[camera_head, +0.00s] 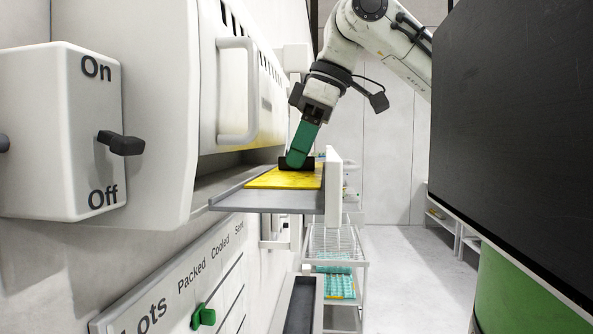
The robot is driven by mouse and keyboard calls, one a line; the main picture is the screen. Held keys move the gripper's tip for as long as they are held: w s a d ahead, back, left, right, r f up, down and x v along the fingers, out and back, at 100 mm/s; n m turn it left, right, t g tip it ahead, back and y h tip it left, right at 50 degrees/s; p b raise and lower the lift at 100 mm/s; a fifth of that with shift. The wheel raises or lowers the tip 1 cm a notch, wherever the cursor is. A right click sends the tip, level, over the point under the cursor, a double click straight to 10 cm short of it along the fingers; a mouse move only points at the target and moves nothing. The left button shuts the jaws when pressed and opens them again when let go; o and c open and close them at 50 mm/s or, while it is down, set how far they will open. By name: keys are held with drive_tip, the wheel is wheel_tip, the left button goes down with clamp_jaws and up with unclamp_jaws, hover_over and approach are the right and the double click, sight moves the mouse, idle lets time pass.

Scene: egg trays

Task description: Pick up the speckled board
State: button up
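A flat yellow board (283,179) lies on a grey shelf (240,200) that sticks out of a white machine; I cannot make out speckles at this size. It is the only board-like thing on the shelf. A small black piece (309,165) sits at the board's far end, and I cannot tell whether it is fixed to the board. My gripper (296,163), with green fingers, points down at this black piece and is touching it or just in front of it. Only one side of the fingers shows, so their opening is hidden.
The white machine has a handle (237,92) left of the board. A white upright panel (334,185) stands at the shelf's right end. An On/Off switch box (75,130) is at left. A wire rack (335,245) with turquoise trays stands below. A dark screen (515,140) fills the right.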

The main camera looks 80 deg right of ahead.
clamp_jaws()
drive_tip(key=shift+r, duration=0.1)
